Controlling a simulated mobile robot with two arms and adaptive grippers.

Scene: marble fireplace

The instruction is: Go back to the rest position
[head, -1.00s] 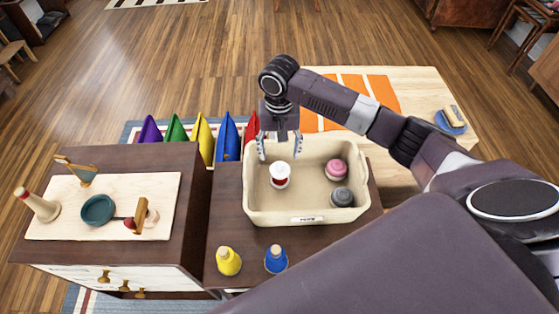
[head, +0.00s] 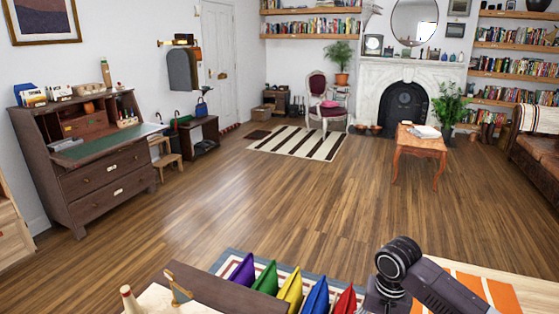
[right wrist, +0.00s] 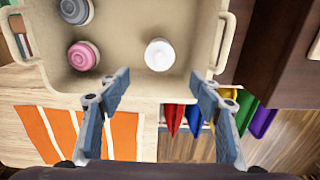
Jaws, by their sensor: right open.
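My right gripper (right wrist: 158,76) is open and empty in the right wrist view, its two fingers apart. It is over the edge of a beige bin (right wrist: 122,30). Inside the bin are a white-topped item (right wrist: 159,55), just beyond the fingertips, a pink item (right wrist: 83,56) and a dark grey item (right wrist: 76,10). In the head view my right arm's wrist (head: 398,258) shows at the bottom right; its fingers are below the picture. My left gripper is in neither view.
Purple, green, yellow, blue and red pouches (head: 290,288) stand in a row left of my right wrist. An orange-striped cloth (head: 490,292) lies to its right. Wide wooden floor (head: 300,215) is clear beyond, towards the desk (head: 100,165), small table (head: 420,145) and fireplace (head: 405,95).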

